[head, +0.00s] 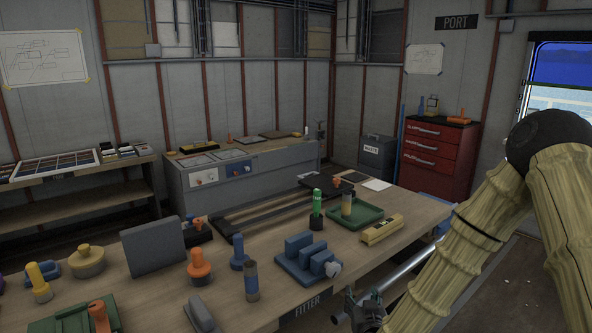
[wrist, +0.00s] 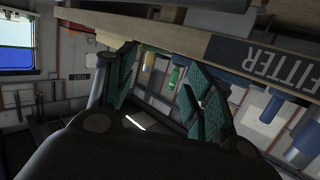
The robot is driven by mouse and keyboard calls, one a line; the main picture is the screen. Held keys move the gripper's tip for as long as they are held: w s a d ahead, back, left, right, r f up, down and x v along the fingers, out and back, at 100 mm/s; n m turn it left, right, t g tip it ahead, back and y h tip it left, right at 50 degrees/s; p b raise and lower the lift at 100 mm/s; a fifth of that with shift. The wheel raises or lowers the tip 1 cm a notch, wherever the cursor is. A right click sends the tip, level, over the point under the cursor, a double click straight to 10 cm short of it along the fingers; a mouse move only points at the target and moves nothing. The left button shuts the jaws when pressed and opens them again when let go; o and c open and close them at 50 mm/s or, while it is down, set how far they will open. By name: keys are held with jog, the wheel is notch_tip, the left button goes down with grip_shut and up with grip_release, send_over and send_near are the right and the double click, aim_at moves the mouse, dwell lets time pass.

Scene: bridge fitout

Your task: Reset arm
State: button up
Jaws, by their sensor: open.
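My arm, with a tan bamboo-like surface, comes in at the right of the head view and bends at a dark joint. Its forearm runs down to the bottom edge, in front of the bench. My gripper (wrist: 160,88) shows in the wrist view with its two teal-padded fingers spread apart. Nothing is seen between the fingers. The workbench (head: 315,262) bears a FITTER label on its front edge, and this label (wrist: 268,62) shows tilted in the wrist view, to the right of the fingers.
The bench holds a blue stepped block (head: 300,262), a green tray (head: 340,217), a yellow level (head: 382,229), an orange-topped piece (head: 199,268) and a grey panel (head: 153,247). A red drawer cabinet (head: 437,160) stands behind. Floor right of the bench looks mostly clear.

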jog(key=s+f+g+y+p, duration=0.1)
jog(key=s+f+g, duration=0.6)
jog(key=s+f, duration=1.05)
jog(key=s+d+f+g, duration=0.1)
jog(key=s+f+g, duration=0.1)
jog(key=s, duration=0.6)
jog(key=s+d+f+g, duration=0.2)
jog(key=s+f, duration=0.3)
jog(key=s, duration=0.3)
jog(key=s+d+f+g+p, duration=0.1)
jog(key=s+f+g, duration=0.2)
jog(key=s, duration=0.5)
jog(key=shift+d+f+g, duration=0.3)
jog(key=shift+f+g, duration=0.05)
jog(key=shift+g, duration=0.15)
jog(key=shift+s, duration=0.1)
